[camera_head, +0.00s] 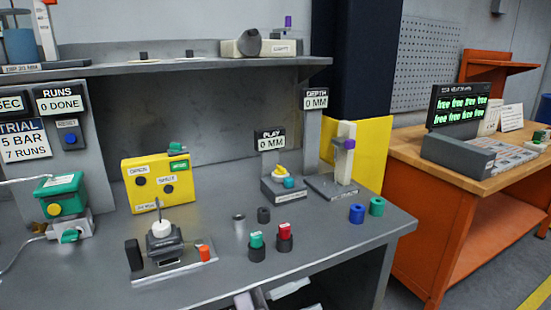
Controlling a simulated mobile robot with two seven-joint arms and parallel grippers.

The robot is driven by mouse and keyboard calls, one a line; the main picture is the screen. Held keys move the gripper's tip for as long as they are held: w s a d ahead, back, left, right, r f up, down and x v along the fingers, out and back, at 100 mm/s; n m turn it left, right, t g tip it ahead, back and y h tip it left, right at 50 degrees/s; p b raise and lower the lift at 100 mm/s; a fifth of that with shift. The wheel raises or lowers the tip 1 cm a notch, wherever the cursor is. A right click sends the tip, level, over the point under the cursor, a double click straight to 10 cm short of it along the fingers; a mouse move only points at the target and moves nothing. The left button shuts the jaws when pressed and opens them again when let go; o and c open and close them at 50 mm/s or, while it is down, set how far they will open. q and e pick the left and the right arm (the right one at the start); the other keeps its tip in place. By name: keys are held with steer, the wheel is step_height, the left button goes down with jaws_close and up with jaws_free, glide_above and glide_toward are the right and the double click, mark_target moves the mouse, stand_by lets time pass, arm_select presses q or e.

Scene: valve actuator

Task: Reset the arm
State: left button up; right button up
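At the bottom edge a pale and dark part, which looks like my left gripper (250,299), shows just below the bench's front edge. It is cut off by the frame, so its fingers cannot be made out. It is apart from everything on the bench top. I cannot make out my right gripper. The grey workbench (215,268) carries a yellow control box (157,182), a green actuator (61,195) on a valve body at the left, and a dark fixture with an upright pin (163,238) near the front.
Small green-topped (257,246) and red-topped (285,238) parts stand near the front edge. Blue (357,213) and green (377,206) rings lie at the right. Gauge stands (283,185) are behind. A shelf (180,64) overhangs the back. An orange bench (425,190) stands right.

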arm_select(q)
steer(key=s+a+f+n+t+y, duration=0.4)
steer(key=a+f+n+t+y, duration=0.5)
steer(key=a+f+n+y, duration=0.55)
steer(key=s+a+f+n+g+y, duration=0.1)
steer(key=s+a+f+n+g, duration=0.1)
steer(key=s+a+f, duration=0.2)
steer(key=s+a+f+n+g+y, duration=0.1)
steer(key=s+a+f+n+g, duration=0.2)
steer(key=s, duration=0.7)
steer(key=a+f, duration=0.2)
steer(key=a, duration=0.1)
steer(key=shift+y, duration=0.35)
